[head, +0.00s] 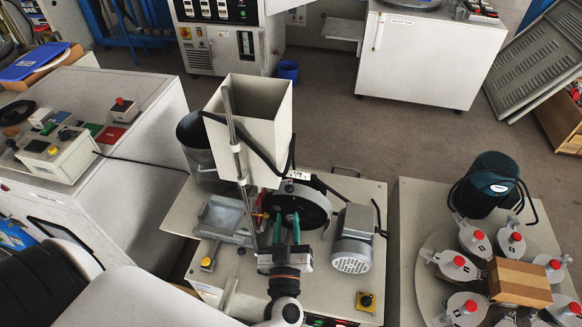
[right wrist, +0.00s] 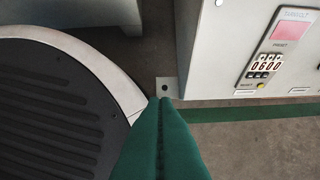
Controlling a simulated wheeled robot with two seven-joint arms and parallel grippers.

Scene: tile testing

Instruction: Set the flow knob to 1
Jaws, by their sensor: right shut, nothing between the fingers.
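My left gripper (head: 287,215) shows in the head view. Its two green fingers are apart, in front of the black wheel (head: 305,203) under the hopper (head: 250,125). I see nothing clearly held between them. I cannot make out the flow knob or its scale for certain. A small red and yellow part (head: 262,213) sits just left of the fingers. A panel with a "0600" preset display (right wrist: 268,65) shows at the upper right of the right wrist view. My right gripper (right wrist: 162,101) is shut and empty in that view, apart from the panel.
A thin metal rod (head: 237,150) stands close left of the left gripper. A motor (head: 354,238) is to the right, with a yellow and black switch (head: 366,300) below it. A turntable with red-topped grey holders (head: 455,264) is at the far right.

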